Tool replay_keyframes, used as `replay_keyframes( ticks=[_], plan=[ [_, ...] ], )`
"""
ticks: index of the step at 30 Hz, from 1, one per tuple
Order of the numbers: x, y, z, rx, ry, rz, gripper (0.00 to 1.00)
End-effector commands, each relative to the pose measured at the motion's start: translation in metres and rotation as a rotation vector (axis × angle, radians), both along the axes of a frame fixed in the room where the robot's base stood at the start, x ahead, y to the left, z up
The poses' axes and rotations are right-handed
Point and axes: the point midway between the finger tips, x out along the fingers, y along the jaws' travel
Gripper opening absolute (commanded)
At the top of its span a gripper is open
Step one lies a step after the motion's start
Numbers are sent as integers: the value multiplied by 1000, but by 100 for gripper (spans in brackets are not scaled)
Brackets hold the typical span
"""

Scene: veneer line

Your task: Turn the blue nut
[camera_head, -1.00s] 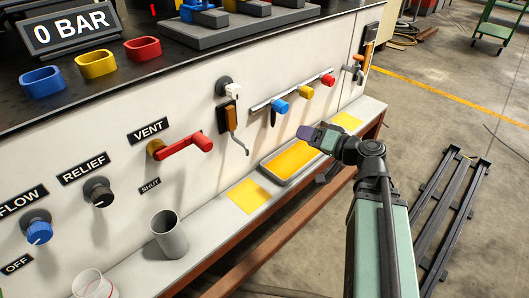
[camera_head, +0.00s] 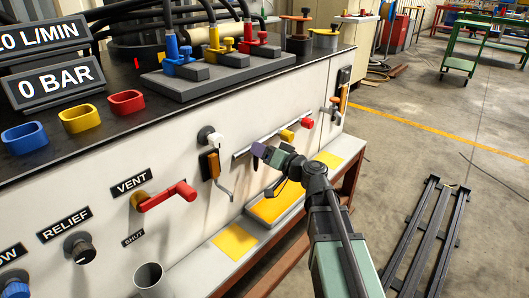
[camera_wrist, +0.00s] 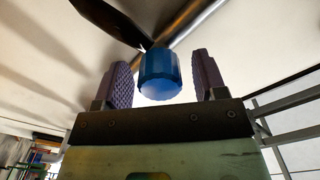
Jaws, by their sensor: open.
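The blue nut (camera_wrist: 159,76) is a ribbed blue cylinder on the metal rail of the panel. In the wrist view it stands between the two purple, ridged fingers of my gripper (camera_wrist: 166,80), with a gap on each side. My gripper is open and not touching it there. In the head view my gripper (camera_head: 265,153) is at the left part of the rail, and it hides the blue nut. A yellow nut (camera_head: 287,135) and a red nut (camera_head: 307,123) sit farther right on the same rail.
A grey tray with a yellow bottom (camera_head: 262,222) lies on the ledge below my gripper. An orange-handled lever (camera_head: 208,166) hangs left of the rail. A red vent handle (camera_head: 181,193) sticks out farther left. A dark handle (camera_wrist: 107,20) crosses above the nut in the wrist view.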

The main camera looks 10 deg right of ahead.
Motion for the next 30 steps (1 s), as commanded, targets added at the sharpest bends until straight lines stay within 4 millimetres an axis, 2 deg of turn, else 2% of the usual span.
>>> replay_keyframes(
  ticks=[5,12,15,23,30],
  plan=[
    [0,0,0,0,0,0,65],
    [0,0,0,0,0,0,28],
    [0,0,0,0,0,0,16],
    [-1,0,0,20,14,0,16],
    [-1,0,0,106,74,0,16]
  ],
)
